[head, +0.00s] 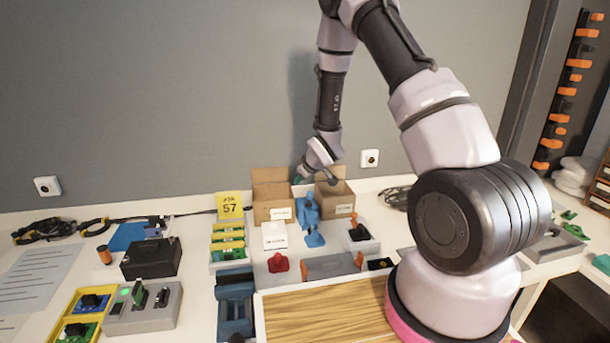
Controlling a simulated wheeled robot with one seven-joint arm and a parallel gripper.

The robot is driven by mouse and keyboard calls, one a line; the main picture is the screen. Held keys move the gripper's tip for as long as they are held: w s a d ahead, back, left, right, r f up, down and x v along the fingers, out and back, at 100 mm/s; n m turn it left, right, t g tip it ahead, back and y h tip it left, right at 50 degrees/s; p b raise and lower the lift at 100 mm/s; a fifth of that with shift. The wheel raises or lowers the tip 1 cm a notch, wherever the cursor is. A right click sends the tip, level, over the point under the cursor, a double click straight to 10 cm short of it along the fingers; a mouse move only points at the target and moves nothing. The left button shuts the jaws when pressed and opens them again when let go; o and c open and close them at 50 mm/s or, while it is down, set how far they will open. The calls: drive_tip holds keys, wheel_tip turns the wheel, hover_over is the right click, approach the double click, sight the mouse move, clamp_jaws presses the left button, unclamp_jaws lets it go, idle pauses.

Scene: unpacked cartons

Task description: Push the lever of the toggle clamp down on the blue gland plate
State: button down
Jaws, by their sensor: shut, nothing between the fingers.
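A flat blue plate (127,236), which looks like the blue gland plate, lies on the bench at the left, near the wall. A small dark device (155,227) stands at its right end and looks like the toggle clamp. Its lever is too small to make out. My gripper (301,178) is shut and empty. It is above the back of the bench near the cardboard boxes, well to the right of the blue plate and apart from it. The fingertips are small and partly lost against the boxes.
A black box (151,258) stands just in front of the blue plate. Open cardboard boxes (272,190), an upright blue fixture (308,222) and a yellow sign (230,205) stand between the plate and my gripper's side. Black cables (45,231) lie at the far left.

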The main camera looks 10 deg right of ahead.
sight(309, 199)
drive_tip(key=shift+s+d+f, duration=0.2)
drive_tip(key=shift+d+f, duration=0.15)
drive_tip(key=shift+f, duration=0.25)
drive_tip(key=shift+s+d+f, duration=0.2)
drive_tip(key=shift+d+f, duration=0.15)
drive_tip(key=shift+f, duration=0.2)
drive_tip(key=shift+s+d+f, duration=0.25)
drive_tip(key=shift+s+d, duration=0.05)
drive_tip(key=shift+s, duration=0.15)
